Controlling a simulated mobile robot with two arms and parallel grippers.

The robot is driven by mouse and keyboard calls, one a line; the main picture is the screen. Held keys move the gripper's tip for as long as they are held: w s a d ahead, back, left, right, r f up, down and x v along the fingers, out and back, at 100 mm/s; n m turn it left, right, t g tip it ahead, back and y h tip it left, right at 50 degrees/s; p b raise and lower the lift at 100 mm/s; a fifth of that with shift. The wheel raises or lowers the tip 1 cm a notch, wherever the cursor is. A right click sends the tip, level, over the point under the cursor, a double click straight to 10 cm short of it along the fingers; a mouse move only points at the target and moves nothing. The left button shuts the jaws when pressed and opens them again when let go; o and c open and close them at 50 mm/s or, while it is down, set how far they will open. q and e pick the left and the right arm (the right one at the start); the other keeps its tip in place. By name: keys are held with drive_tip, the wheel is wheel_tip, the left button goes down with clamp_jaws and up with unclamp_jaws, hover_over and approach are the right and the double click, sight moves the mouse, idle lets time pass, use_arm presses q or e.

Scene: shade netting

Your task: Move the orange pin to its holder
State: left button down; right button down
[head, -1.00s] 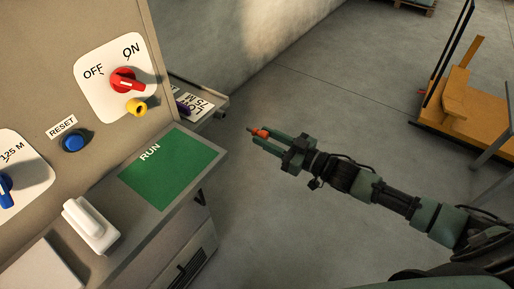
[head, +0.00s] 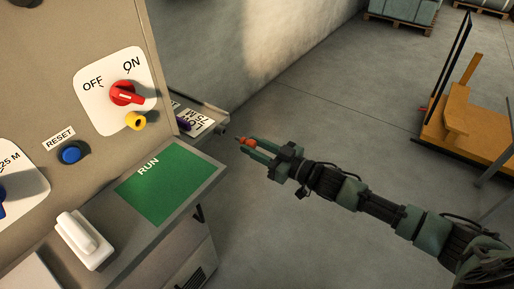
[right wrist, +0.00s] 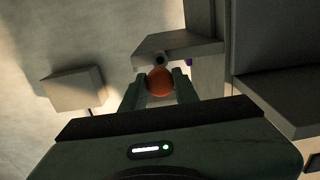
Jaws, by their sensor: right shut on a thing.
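The orange pin (head: 247,142) is held between the fingers of my right gripper (head: 249,146), with its dark tip pointing away from the hand. In the right wrist view the pin's round orange end (right wrist: 160,81) sits between the two fingers of the gripper (right wrist: 160,88). The pin is in the air, just right of a small shelf and apart from it. A yellow ring-shaped socket (head: 136,121) with a dark hole is on the panel under the red switch. I cannot tell whether it is the pin's holder. My left gripper is not in view.
The grey cabinet carries a red OFF/ON switch (head: 124,94), a blue RESET button (head: 70,153), a green RUN plate (head: 172,188) and a white handle (head: 84,238). The small shelf (head: 219,121) holds a label and a purple item (head: 184,124).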

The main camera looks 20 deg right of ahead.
sight(245, 142)
drive_tip(key=shift+x, duration=1.65)
drive_tip(key=shift+x, duration=1.35)
drive_tip(key=shift+w+a, duration=0.15)
drive_tip(key=shift+w, duration=0.05)
drive_tip(key=c, duration=1)
unclamp_jaws()
drive_tip(key=v, duration=0.7)
drive_tip(key=shift+f+b, duration=0.15)
drive_tip(key=shift+b, duration=0.25)
drive_tip(key=shift+s+d, duration=0.25)
drive_tip(key=shift+s, duration=0.1)
